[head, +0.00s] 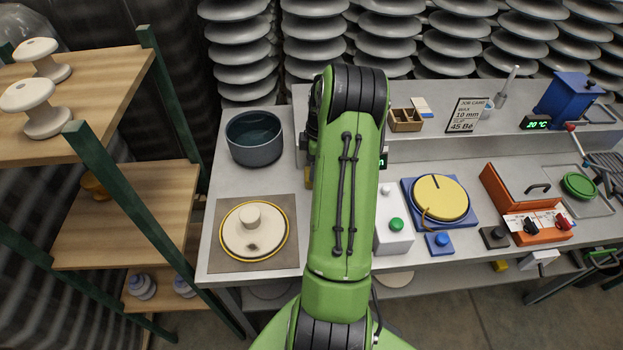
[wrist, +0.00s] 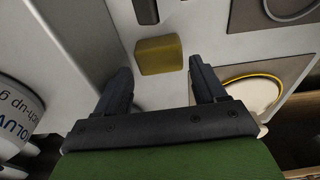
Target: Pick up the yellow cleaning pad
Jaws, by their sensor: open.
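The yellow cleaning pad (wrist: 158,55) is a small dull-yellow block in the wrist view, lying on the grey bench top. In the head view only a yellowish sliver (head: 309,174) shows at the left edge of my arm, probably the same pad. My gripper (wrist: 160,74) is open and empty in the wrist view. The pad appears just beyond the fingertips, roughly centred between them, with no contact visible. My green arm hides the gripper in the head view.
A dark pot (head: 254,140) and a white knobbed disc on a brown mat (head: 288,262) stand left of my arm. A white box with a green button (head: 393,238) and a yellow round plate (head: 440,197) are to its right. A wooden shelf (head: 130,215) stands at the left.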

